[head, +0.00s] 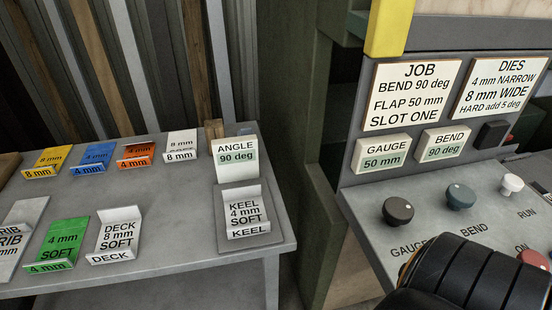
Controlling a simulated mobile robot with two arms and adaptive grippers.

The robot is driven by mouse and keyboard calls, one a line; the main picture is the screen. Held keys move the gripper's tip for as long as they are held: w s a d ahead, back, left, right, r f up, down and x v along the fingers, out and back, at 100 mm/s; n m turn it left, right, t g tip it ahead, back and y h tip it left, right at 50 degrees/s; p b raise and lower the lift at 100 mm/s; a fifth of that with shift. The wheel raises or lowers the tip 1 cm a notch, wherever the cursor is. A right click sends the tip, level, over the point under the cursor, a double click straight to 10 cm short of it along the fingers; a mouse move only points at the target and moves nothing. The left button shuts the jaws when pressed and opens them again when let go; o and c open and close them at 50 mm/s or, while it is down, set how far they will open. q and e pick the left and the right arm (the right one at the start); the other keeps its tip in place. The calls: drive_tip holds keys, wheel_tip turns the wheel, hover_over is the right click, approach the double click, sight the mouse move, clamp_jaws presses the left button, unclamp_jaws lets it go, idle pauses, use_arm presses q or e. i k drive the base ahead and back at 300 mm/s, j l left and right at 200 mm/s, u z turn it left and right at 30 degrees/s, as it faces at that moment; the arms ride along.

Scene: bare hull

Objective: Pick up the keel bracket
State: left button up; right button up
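The keel bracket (240,216) is a pale bent piece lettered "KEEL 4 mm SOFT", with "KEEL" on its front lip. It rests on a darker square pad (266,193) at the right end of the grey table, its back flap standing up. Neither gripper shows in the head view. A black rounded part with orange lines, at the bottom right, looks like a link of my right arm; no fingers show. Nothing is touching the bracket.
An "ANGLE 90 deg" block (236,158) stands just behind the bracket. The deck bracket (117,236), green piece (62,240) and several coloured pieces sit further left on the table (180,215). A control panel (440,200) with knobs stands at right, beyond a gap.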

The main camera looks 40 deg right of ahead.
sight(247, 217)
drive_tip(key=l+z, duration=0.2)
drive_tip(key=z, duration=0.7)
